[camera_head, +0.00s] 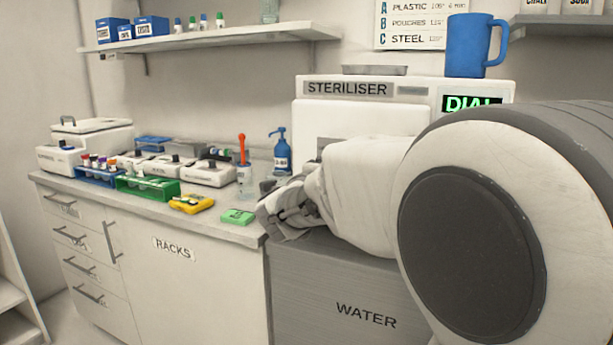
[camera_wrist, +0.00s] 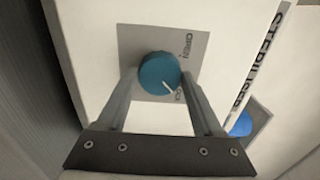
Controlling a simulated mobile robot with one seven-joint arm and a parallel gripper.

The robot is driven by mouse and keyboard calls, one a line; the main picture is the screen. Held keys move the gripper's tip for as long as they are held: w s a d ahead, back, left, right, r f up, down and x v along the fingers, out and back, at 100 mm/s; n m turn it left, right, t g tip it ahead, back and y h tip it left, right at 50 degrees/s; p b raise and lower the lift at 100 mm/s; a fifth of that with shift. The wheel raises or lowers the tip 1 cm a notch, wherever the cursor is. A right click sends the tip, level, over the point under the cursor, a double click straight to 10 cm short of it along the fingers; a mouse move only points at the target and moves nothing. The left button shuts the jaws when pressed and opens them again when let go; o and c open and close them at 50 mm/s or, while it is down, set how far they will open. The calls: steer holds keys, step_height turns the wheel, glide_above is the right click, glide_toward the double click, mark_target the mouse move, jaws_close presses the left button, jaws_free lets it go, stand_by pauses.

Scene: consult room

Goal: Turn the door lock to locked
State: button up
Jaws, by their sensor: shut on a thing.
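The door lock is a round teal knob (camera_wrist: 159,73) with a white pointer line, on a grey plate (camera_wrist: 130,39) on the steriliser's white front. The plate reads "OPEN" above right of the knob. A second label lies below right, partly hidden by a finger. The pointer line points to the lower right, toward that second label. My gripper (camera_wrist: 158,78) has one finger on each side of the knob and is shut on it. In the head view my gripper (camera_head: 285,210) is in front of the steriliser (camera_head: 400,120), and my arm hides the knob there.
A blue mug (camera_head: 467,46) and a metal tray (camera_head: 375,70) stand on top of the steriliser. Left on the counter are a green block (camera_head: 238,217), a yellow device (camera_head: 192,204), tube racks (camera_head: 147,187) and a blue pump bottle (camera_head: 281,152). A shelf (camera_head: 210,38) runs above.

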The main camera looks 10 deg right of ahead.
stand_by(0.4)
steer(key=o, duration=1.4)
steer(key=shift+c, duration=0.2)
steer(key=p+v, duration=0.3)
steer(key=v, duration=1.4)
steer(key=shift+s+a, duration=0.2)
